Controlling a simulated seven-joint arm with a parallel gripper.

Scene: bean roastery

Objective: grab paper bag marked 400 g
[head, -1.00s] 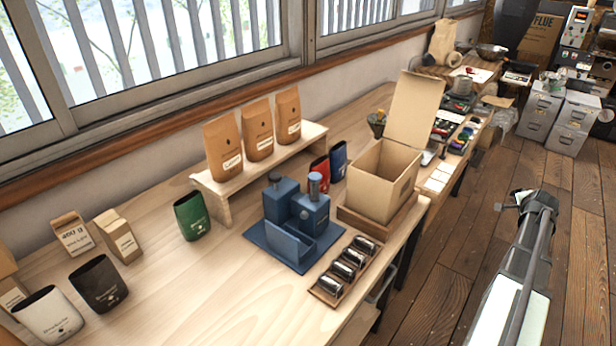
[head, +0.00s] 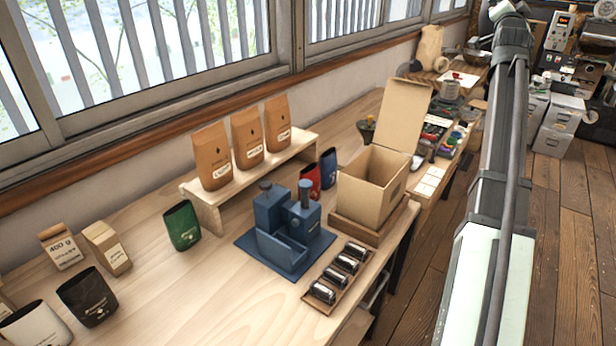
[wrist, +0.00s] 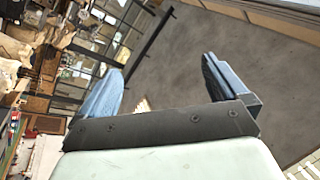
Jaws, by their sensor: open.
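The paper bag marked 400 g (head: 62,252) stands upright at the left of the wooden table in the head view. It is tan with a white label on its front, and its top is folded. My gripper (wrist: 165,85) shows only in the wrist view. Its two fingers are spread apart with nothing between them, pointed at the room and far from the bag. In the head view my arm rises on the right side, and the gripper itself is not visible there. The bag is not visible in the wrist view.
A similar tan bag (head: 107,248) stands just right of the marked bag. Black (head: 87,297) and white (head: 36,326) pouches stand in front. A green pouch (head: 182,226), a shelf with three brown bags (head: 212,157), a blue device (head: 287,222) and an open carton (head: 372,187) stand farther right.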

